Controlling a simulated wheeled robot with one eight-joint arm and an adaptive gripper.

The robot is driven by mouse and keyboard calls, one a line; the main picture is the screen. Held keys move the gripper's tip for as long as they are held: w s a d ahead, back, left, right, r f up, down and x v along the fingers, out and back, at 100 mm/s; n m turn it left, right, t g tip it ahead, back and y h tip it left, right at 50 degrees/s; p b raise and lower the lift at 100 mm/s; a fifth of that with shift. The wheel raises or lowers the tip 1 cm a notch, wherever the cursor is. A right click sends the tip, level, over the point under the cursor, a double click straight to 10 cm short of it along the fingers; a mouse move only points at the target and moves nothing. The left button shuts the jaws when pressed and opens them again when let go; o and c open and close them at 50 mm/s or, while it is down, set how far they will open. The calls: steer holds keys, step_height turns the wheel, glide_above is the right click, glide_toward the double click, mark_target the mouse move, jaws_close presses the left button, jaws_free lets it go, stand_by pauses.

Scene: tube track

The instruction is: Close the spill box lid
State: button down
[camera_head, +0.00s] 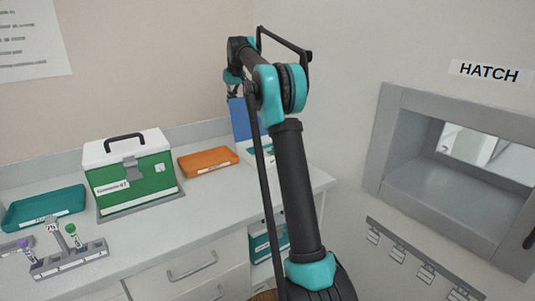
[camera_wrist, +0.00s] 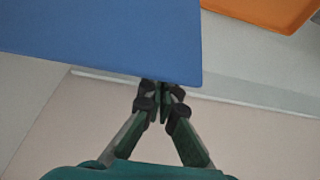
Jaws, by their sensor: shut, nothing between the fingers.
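The spill box appears to be the low white box (camera_head: 247,153) at the back right of the counter, partly hidden by my arm. Its blue lid (camera_head: 238,118) stands raised, roughly upright. In the wrist view the blue lid (camera_wrist: 100,40) fills the upper left as a flat panel. My gripper (camera_wrist: 160,90) is shut and empty, its fingertips at the lid's edge in that view. I cannot tell whether they touch it. In the head view the gripper is small above the lid and partly hidden by my arm.
An orange tray (camera_head: 208,162) lies left of the white box; a green box (camera_head: 135,185) with a white top and handle stands further left. A teal tray (camera_head: 43,208) and a grey tube rack (camera_head: 68,260) are at the left. A hatch (camera_head: 455,170) is in the right wall.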

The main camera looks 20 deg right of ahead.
steer(key=s+d+r, duration=0.2)
steer(key=s, duration=0.5)
steer(key=shift+s+d+r, duration=0.2)
steer(key=shift+r, duration=0.1)
stand_by(0.3)
step_height(320, 180, up, 8)
stand_by(0.9)
